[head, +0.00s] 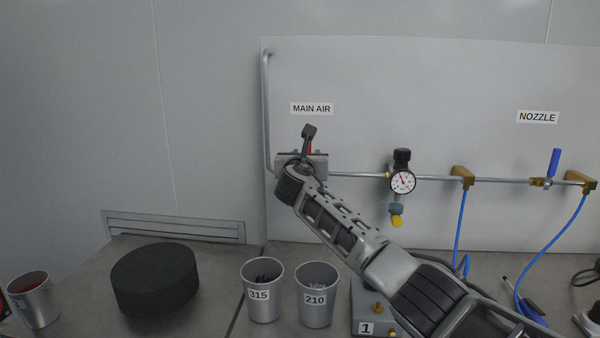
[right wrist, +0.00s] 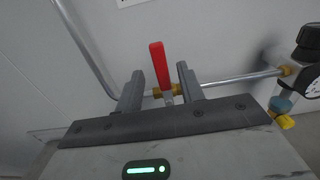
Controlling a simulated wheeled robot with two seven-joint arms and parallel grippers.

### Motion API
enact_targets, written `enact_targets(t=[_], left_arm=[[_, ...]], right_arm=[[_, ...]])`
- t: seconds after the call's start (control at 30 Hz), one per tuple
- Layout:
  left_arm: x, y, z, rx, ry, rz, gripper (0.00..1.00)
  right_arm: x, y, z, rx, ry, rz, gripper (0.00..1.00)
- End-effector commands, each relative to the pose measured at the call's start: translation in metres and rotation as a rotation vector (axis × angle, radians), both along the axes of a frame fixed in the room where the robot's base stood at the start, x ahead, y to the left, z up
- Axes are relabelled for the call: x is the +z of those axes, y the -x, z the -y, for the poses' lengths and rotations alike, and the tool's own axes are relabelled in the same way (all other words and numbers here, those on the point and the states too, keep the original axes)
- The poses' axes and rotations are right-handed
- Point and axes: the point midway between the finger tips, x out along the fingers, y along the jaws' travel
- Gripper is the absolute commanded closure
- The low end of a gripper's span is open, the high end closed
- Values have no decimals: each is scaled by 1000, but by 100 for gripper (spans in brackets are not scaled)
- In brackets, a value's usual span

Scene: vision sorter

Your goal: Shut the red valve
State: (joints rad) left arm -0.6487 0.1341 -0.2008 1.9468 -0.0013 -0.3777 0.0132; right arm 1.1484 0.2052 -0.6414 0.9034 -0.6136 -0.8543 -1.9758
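The red valve's handle (right wrist: 159,64) stands nearly upright on its brass body (right wrist: 157,92) in the right wrist view. In the head view only a sliver of the red handle (head: 310,146) shows behind my gripper, below the MAIN AIR label (head: 312,109). My right gripper (right wrist: 158,84) is open, with one finger on each side of the handle. A gap shows between the handle and each finger. In the head view my right gripper (head: 308,140) is at the valve on the panel. My left gripper is not in view.
A pressure gauge (head: 402,181) with a yellow-tipped part hangs on the pipe to the right. A blue valve handle (head: 553,163) stands under the NOZZLE label (head: 538,117). Cups 315 (head: 263,290) and 210 (head: 316,294), and a black round block (head: 154,279), stand on the bench below.

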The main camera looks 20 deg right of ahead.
Motion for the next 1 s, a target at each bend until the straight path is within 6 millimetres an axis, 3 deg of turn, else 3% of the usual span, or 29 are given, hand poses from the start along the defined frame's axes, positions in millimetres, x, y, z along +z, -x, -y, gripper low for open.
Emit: enact_targets(t=[0.6,0.8,1.0], left_arm=[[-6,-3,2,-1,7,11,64],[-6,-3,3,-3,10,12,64],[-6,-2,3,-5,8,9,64]], right_arm=[[-3,101,-50,2,2,-3,62],[-1,119,-59,1,3,-3,62],[-1,122,-60,-1,4,-4,62]])
